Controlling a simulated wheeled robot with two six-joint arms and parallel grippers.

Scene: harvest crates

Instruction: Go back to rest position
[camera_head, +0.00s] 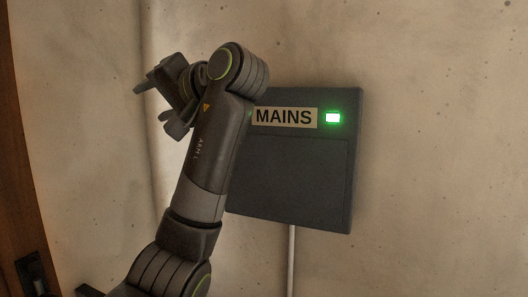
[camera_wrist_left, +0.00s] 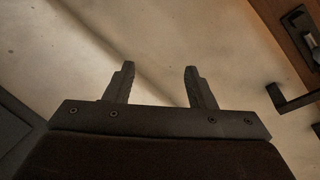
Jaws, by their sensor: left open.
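My left arm rises from the bottom left in the head view, and my left gripper (camera_head: 148,102) is raised at its top, left of the elbow joint, in front of the pale wall. In the left wrist view the two fingers of my left gripper (camera_wrist_left: 159,85) stand apart with nothing between them but wall behind. My right gripper is in neither view.
A dark box (camera_head: 290,180) labelled MAINS, with a lit green light (camera_head: 333,118), hangs on the wall (camera_head: 430,80) behind my arm, which covers its left part. A conduit (camera_head: 291,260) runs down from it. A wooden door (camera_head: 22,200) with a dark handle (camera_wrist_left: 290,98) stands at the left.

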